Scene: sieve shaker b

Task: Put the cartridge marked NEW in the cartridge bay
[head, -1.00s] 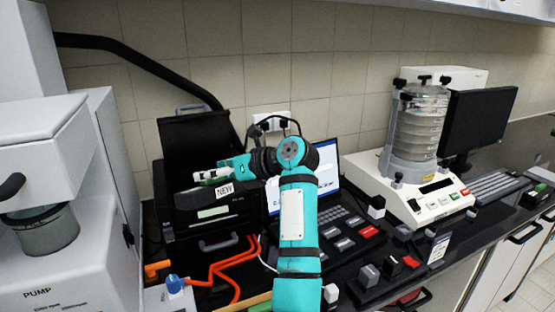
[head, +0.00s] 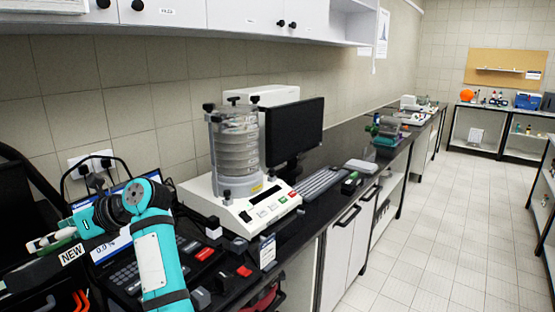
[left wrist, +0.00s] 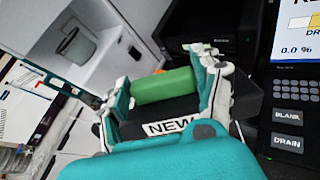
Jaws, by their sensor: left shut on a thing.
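The cartridge marked NEW (left wrist: 245,98) is a dark block with a white label and a green grip (left wrist: 165,86). My left gripper (head: 50,240) is shut on the green grip, one finger at each end, as the left wrist view shows. In the head view the NEW label (head: 72,254) shows just below the fingers, at the lower left. The black machine with a raised lid is mostly cut off at the left edge of the head view. The cartridge bay cannot be made out. My right gripper is not in view.
A sieve shaker (head: 236,155) stands on the bench, with a black monitor (head: 292,130) and a keyboard (head: 308,190) beside it. Small blocks and keys lie near the front edge. Open tiled floor (head: 430,220) stretches to the right.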

